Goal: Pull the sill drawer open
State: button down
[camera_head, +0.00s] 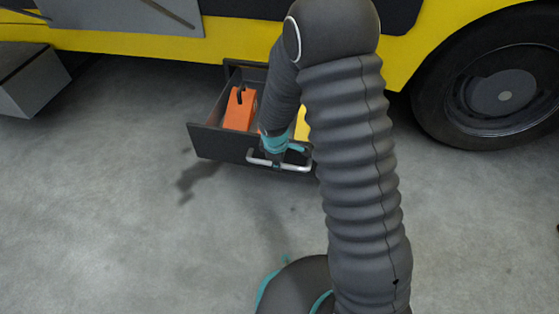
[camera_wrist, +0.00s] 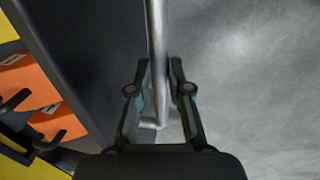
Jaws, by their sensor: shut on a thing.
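The sill drawer (camera_head: 218,142) is a dark grey box standing well out from under the yellow vehicle's lower edge. Its front carries a silver bar handle (camera_head: 293,167), which runs up through the middle of the wrist view (camera_wrist: 156,45). My gripper (camera_wrist: 158,72) has a finger on each side of the bar and is shut on it. In the head view the gripper is at the drawer front, with its fingers partly hidden by my wrist. An orange object (camera_head: 239,108) with a black hook-like part lies inside the drawer. My arm covers the drawer's right part.
The yellow vehicle (camera_head: 225,37) spans the back. A large black wheel (camera_head: 503,95) stands at the right. A grey step-like box (camera_head: 28,82) is at the left. A yellow item (camera_head: 303,125) shows in the drawer beside my arm. The concrete floor in front is clear.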

jog(key=c, duration=1.1)
grip_release()
jog(key=shift+r, duration=0.15)
notch_tip(320, 180, up, 12)
jog(key=s, duration=0.2)
jog(key=shift+s+a+f, duration=0.15)
jog(key=shift+a+f, duration=0.1)
jog(key=shift+a, duration=0.15)
